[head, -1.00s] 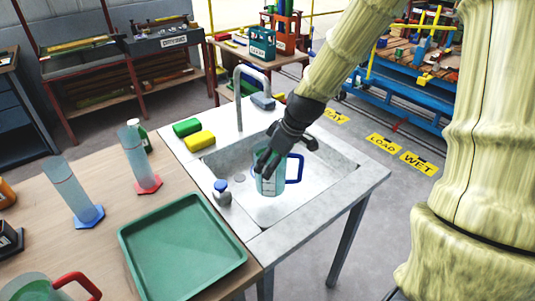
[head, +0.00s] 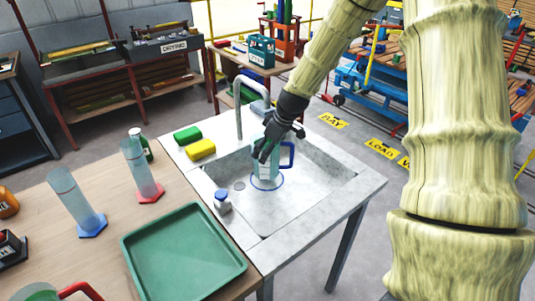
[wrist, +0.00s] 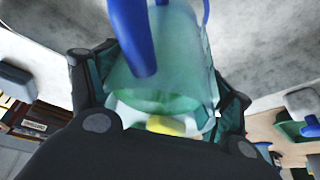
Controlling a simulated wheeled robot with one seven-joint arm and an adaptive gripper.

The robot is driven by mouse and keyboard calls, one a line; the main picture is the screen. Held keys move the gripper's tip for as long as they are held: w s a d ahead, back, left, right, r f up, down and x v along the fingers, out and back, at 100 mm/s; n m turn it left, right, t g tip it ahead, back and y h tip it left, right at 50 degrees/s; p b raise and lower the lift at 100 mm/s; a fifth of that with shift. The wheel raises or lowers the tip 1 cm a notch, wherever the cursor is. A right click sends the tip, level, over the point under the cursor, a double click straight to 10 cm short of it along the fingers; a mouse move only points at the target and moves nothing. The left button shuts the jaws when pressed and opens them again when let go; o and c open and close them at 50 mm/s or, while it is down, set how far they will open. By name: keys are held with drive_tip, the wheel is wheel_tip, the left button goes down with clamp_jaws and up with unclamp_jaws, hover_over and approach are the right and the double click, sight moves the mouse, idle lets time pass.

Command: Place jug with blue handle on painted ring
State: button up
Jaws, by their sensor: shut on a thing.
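The clear jug with a blue handle (head: 270,168) is upright in my gripper (head: 264,150), over the sink basin. The blue handle points right in the head view. In the wrist view the jug (wrist: 175,75) is between the dark fingers of my gripper, with its blue handle (wrist: 130,35) close to the camera. The painted ring (head: 267,188) is a thin blue circle on the basin floor. The jug's lower end overlaps the ring's far part in the head view. I cannot tell whether the jug touches the floor.
A small blue-capped bottle (head: 222,200) stands at the basin's left side. Green (head: 187,136) and yellow (head: 201,149) sponges lie on the sink's back left rim, near the tap (head: 240,100). A green tray (head: 185,255) and two tall cylinders stand on the wooden table.

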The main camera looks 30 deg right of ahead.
drive_tip(key=shift+f, duration=1.35)
drive_tip(key=shift+f, duration=0.1)
drive_tip(key=o, duration=1.3)
drive_tip(key=shift+o, duration=0.2)
drive_tip(key=v, duration=1.2)
drive_tip(key=shift+b, duration=0.3)
drive_tip(key=shift+d, duration=0.1)
